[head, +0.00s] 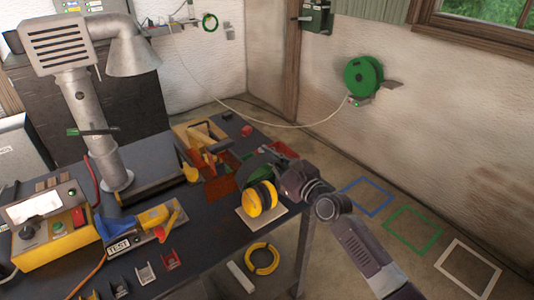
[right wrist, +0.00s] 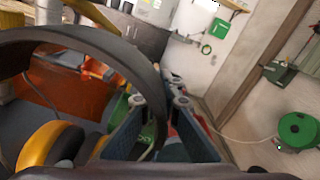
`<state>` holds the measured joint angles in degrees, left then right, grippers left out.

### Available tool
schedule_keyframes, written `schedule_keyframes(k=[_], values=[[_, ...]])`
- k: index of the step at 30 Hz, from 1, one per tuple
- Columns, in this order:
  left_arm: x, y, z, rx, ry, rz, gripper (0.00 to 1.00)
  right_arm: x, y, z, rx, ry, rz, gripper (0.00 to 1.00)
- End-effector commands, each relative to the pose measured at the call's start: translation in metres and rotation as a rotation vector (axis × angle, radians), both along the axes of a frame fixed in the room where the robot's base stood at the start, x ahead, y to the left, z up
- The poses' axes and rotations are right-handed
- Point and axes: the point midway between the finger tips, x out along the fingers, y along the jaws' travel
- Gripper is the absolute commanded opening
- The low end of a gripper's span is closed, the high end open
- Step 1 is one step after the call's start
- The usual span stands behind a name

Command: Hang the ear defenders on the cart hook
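The ear defenders (head: 259,200), with yellow cups and a dark headband, stand at the table's right front corner, on or just above a pale square board (head: 246,222). My right gripper (head: 274,174) is at the headband, coming in from the right. In the right wrist view the headband (right wrist: 110,50) arches close to the camera, with a yellow cup (right wrist: 42,148) at lower left. The right fingers (right wrist: 162,125) are apart, the band's right side passing at or between them; contact is unclear. I cannot make out a cart hook. My left gripper is not in view.
The dark table (head: 205,250) carries a fume pipe (head: 95,125), a yellow device (head: 50,240), red trays (head: 220,188) and small holders. A green reel (head: 363,75) is on the right wall. A yellow coil (head: 262,259) lies below the table. Floor on the right is clear, with painted squares.

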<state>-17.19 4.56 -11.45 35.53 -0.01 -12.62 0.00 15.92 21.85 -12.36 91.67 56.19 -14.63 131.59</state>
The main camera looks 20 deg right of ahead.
Motion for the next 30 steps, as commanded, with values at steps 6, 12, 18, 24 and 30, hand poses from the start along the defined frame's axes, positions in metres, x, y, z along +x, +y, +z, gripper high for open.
schedule_keyframes(k=[6,12,18,24,30], values=[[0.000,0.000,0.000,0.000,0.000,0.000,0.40,0.000,0.000,0.001,0.000,0.000,0.000,0.22],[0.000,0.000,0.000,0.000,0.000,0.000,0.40,0.000,0.000,0.001,-0.001,0.000,0.000,0.22],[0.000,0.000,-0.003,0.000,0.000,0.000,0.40,-0.003,-0.001,0.001,-0.001,0.000,0.000,0.22],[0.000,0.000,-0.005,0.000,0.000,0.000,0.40,-0.037,-0.011,0.002,0.003,0.001,-0.001,0.22],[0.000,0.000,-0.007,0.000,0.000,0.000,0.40,-0.064,-0.020,0.004,0.000,0.001,0.000,0.22]])
